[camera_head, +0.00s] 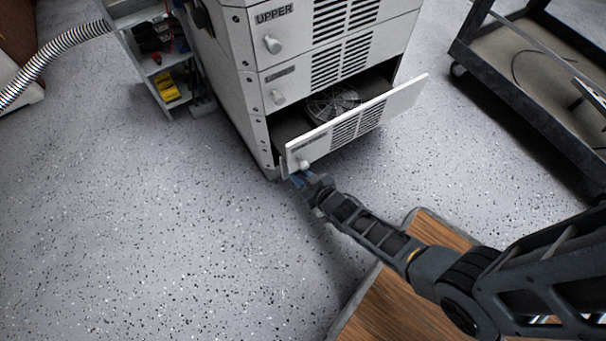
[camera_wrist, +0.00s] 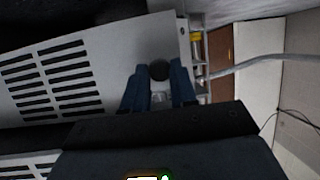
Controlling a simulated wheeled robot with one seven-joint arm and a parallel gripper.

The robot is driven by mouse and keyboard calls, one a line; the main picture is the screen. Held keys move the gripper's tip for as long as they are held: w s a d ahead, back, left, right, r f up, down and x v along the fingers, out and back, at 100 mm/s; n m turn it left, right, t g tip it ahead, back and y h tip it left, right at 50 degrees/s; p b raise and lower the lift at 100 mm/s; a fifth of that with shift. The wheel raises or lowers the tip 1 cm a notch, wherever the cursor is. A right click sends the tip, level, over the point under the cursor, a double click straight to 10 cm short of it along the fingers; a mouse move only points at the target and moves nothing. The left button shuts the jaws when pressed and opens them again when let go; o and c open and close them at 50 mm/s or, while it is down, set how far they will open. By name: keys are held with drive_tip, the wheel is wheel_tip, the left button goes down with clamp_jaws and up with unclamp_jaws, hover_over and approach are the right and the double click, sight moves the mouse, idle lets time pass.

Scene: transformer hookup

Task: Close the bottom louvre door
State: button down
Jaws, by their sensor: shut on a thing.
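The bottom louvre door (camera_head: 345,126) is a pale panel with slots at the base of the cabinet.
Two closed louvre doors, the top one marked UPPER (camera_head: 274,14), are above. A shelf unit with yellow items (camera_head: 166,87) stands left of the cabinet. A dark-framed cart (camera_head: 530,75) stands at the right. The speckled floor (camera_head: 150,220) at the left is clear.

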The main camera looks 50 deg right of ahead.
drive_tip(key=c, duration=0.9)
unclamp_jaws()
drive_tip(key=shift+s, duration=0.1)
drive_tip(key=p+v, duration=0.3)
drive_tip(key=v, duration=0.4)
drive_tip(key=shift+s, duration=0.3)
drive_tip(key=shift+a+r, duration=0.1)
drive_tip(key=shift+a, duration=0.05)
